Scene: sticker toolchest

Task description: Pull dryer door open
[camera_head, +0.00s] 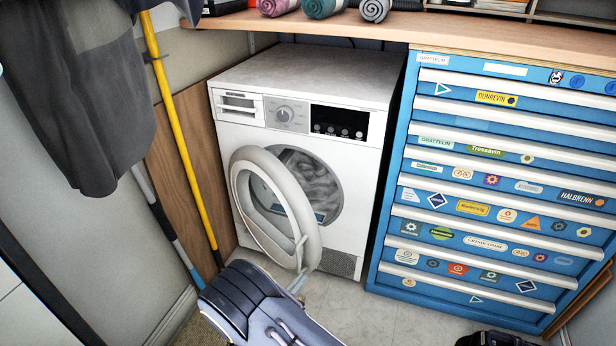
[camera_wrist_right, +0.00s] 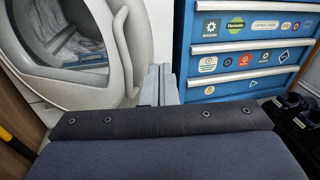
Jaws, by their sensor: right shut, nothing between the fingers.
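The white dryer (camera_head: 345,85) stands under the wooden counter. Its round door (camera_head: 245,195) is partly open, swung outward, with the drum opening (camera_head: 318,185) and grey contents visible behind it. My right gripper (camera_head: 299,282) is at the lower right edge of the door ring, its narrow fingers together. In the right wrist view the door (camera_wrist_right: 120,55) is at upper left and the shut fingers (camera_wrist_right: 160,85) are just right of its edge, with nothing between them. I cannot tell whether they touch the door. My left gripper is not in view.
A blue drawer cabinet (camera_head: 480,125) with stickers stands right of the dryer. A yellow pole (camera_head: 180,130) and a dark hanging garment (camera_head: 85,105) are at left. Dark objects (camera_wrist_right: 290,106) lie on the floor at right.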

